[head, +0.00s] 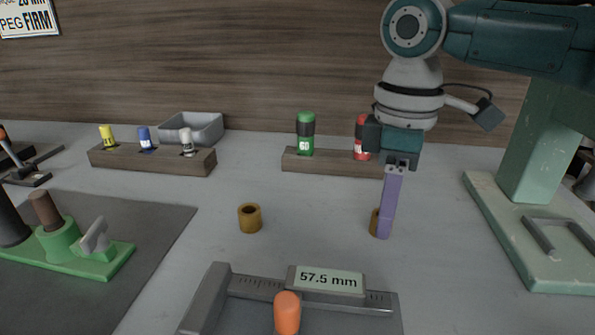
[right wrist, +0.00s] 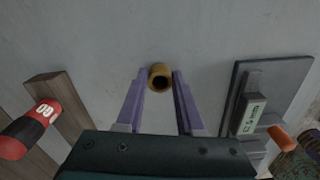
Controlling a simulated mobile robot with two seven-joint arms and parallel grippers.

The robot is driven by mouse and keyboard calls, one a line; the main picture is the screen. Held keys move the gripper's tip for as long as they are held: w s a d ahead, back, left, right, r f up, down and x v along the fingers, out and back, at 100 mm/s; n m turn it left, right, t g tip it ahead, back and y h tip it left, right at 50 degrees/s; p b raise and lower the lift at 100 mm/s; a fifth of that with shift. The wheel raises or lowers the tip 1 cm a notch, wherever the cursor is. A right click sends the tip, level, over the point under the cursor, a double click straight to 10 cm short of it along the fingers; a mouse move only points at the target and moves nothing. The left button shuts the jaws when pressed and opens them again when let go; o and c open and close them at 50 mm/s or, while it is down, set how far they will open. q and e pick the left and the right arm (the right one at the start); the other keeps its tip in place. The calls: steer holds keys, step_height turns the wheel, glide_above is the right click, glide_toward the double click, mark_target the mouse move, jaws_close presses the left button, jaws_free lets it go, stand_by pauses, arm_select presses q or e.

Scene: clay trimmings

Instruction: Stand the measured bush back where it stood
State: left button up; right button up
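One hollow tan-brown bush (head: 375,223) stands upright on the grey table under my right gripper, partly hidden by the near purple finger in the head view. In the right wrist view this bush (right wrist: 160,77) sits between the two fingertips, with a thin gap on the left and a smaller one on the right. My right gripper (head: 386,232) is open around it, low at the table. A second, similar bush (head: 250,218) stands upright to the left, clear of the gripper. The grey gauge (head: 211,300) in front reads 57.5 mm on its display (head: 328,280). My left gripper is not in view.
A wooden rack (head: 150,160) holds yellow, blue and white markers. Another wooden block (head: 330,163) holds a green GO marker (head: 306,130) and a red one (head: 361,140). A grey bin (head: 205,124) stands behind. A green fixture (head: 90,258) is left, a pale-green stand (head: 500,220) right.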

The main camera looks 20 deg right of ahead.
steer(key=o, duration=0.5)
steer(key=shift+c, duration=0.2)
step_height(320, 180, up, 12)
steer(key=p, duration=0.2)
steer(key=shift+r, duration=0.2)
